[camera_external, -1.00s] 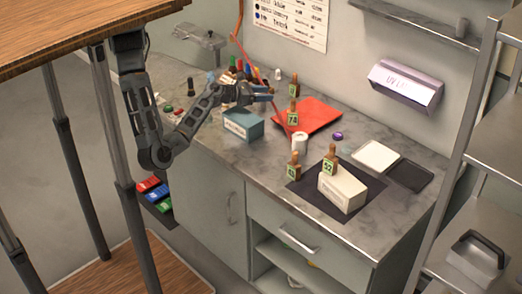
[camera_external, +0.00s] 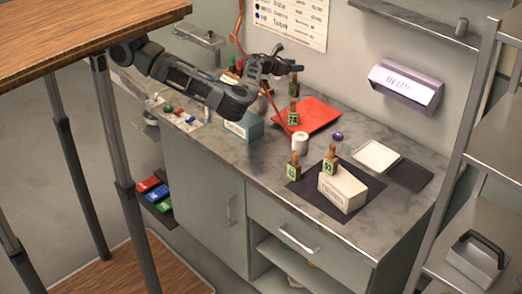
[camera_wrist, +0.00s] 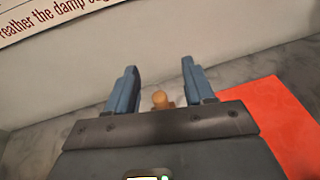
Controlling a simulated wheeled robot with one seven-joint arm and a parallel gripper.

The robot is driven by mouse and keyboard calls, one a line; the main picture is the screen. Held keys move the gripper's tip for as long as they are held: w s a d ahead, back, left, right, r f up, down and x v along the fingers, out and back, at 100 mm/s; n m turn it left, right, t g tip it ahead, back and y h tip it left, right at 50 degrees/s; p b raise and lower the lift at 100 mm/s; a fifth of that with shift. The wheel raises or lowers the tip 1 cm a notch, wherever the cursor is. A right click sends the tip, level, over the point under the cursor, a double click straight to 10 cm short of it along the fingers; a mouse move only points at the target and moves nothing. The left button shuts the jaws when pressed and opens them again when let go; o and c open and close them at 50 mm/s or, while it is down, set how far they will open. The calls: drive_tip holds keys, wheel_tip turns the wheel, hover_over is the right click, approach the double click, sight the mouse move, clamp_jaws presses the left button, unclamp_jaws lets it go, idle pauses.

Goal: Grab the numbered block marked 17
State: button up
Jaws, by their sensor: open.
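No number 17 can be read on any block. A wooden-handled block (camera_external: 294,88) stands at the back near the wall, its number not readable and its top close to my gripper. My gripper (camera_external: 292,68) is open above the back of the counter, fingers toward the wall. In the wrist view a round wooden knob (camera_wrist: 161,100) shows between the two blue fingers (camera_wrist: 160,82); the body under it is hidden by the gripper. Other numbered blocks are one marked 74 (camera_external: 293,118), one marked 52 (camera_external: 330,166) and one with unclear digits (camera_external: 294,170).
A red sheet (camera_external: 318,112) lies right of the gripper and also shows in the wrist view (camera_wrist: 283,125). A teal box (camera_external: 250,127) is partly behind my arm. A white cup (camera_external: 300,142) and a white box (camera_external: 343,192) stand nearer the front. The wall is close behind.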

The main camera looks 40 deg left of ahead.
sight(296, 79)
drive_tip(key=shift+w+a+f, duration=0.2)
drive_tip(key=shift+w+a, duration=0.05)
drive_tip(key=shift+a, duration=0.1)
wheel_tip(296, 79, down, 4)
drive_tip(key=shift+a+f, duration=0.1)
wheel_tip(296, 79, down, 3)
drive_tip(key=shift+r, duration=0.2)
drive_tip(key=shift+x, duration=1.1)
drive_tip(key=shift+w+f, duration=0.1)
drive_tip(key=shift+w, duration=0.3)
drive_tip(key=shift+c, duration=0.4)
clamp_jaws()
